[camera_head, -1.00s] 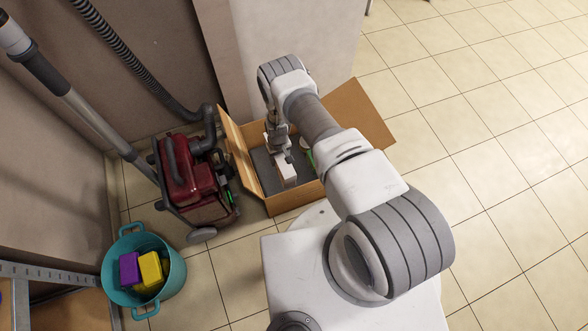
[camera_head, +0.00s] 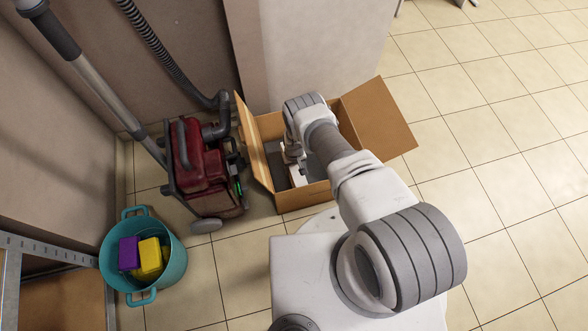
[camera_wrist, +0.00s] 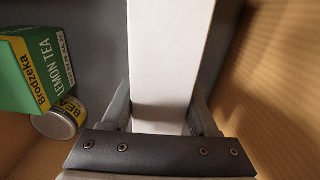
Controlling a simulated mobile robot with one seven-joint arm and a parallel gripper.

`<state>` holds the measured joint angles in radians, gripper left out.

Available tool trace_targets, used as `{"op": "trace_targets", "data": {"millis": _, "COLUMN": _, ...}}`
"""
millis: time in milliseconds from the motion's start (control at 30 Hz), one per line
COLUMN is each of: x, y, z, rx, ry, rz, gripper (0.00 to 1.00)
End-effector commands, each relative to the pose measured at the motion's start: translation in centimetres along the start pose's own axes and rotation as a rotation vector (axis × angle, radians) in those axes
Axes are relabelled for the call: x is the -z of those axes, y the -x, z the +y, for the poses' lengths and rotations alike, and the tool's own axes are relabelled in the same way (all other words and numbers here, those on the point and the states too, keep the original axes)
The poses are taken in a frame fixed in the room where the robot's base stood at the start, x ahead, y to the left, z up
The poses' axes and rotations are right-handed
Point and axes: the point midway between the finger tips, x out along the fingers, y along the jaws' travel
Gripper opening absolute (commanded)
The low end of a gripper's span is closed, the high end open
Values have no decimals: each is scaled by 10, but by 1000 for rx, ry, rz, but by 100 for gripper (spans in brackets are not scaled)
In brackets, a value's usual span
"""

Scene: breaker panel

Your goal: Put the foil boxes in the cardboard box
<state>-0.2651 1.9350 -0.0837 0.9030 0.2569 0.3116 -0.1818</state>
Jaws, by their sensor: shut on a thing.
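The open cardboard box (camera_head: 306,199) stands on the tiled floor near the wall, flaps spread. My gripper (camera_head: 291,157) reaches down inside it. The gripper is shut on a long plain white box, which I take for a foil box (camera_head: 298,174). In the wrist view the foil box (camera_wrist: 170,45) stands lengthwise between the two fingers (camera_wrist: 161,105), and its lower part is hidden by the gripper body. No print shows on it. Whether it touches the cardboard box's bottom I cannot tell. No other foil box is clearly seen.
A green lemon tea box (camera_wrist: 30,75) and a can (camera_wrist: 60,120) lie left of the fingers in the cardboard box. A red vacuum cleaner (camera_head: 200,165) stands close to its left. A teal bucket (camera_head: 170,275) holds purple and yellow things. Floor at right is clear.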

Motion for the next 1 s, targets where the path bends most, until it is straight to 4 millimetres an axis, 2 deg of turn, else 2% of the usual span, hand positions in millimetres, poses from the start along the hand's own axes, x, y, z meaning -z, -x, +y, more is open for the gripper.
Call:
{"op": "trace_targets", "data": {"millis": 233, "x": 0, "y": -3, "z": 0, "rx": 0, "ry": 0, "rz": 1, "gripper": 0}}
{"op": "trace_targets", "data": {"millis": 267, "x": 0, "y": -2, "z": 0, "rx": 0, "ry": 0, "rz": -1, "gripper": 66}}
{"op": "trace_targets", "data": {"millis": 400, "x": 0, "y": -2, "z": 0, "rx": 0, "ry": 0, "rz": 0, "gripper": 90}}
{"op": "trace_targets", "data": {"millis": 800, "x": 0, "y": 2, "z": 0, "rx": 0, "ry": -1, "rz": 0, "gripper": 90}}
{"op": "trace_targets", "data": {"millis": 1000, "x": 1, "y": 43, "z": 0, "rx": 1, "ry": -2, "rz": 1, "gripper": 90}}
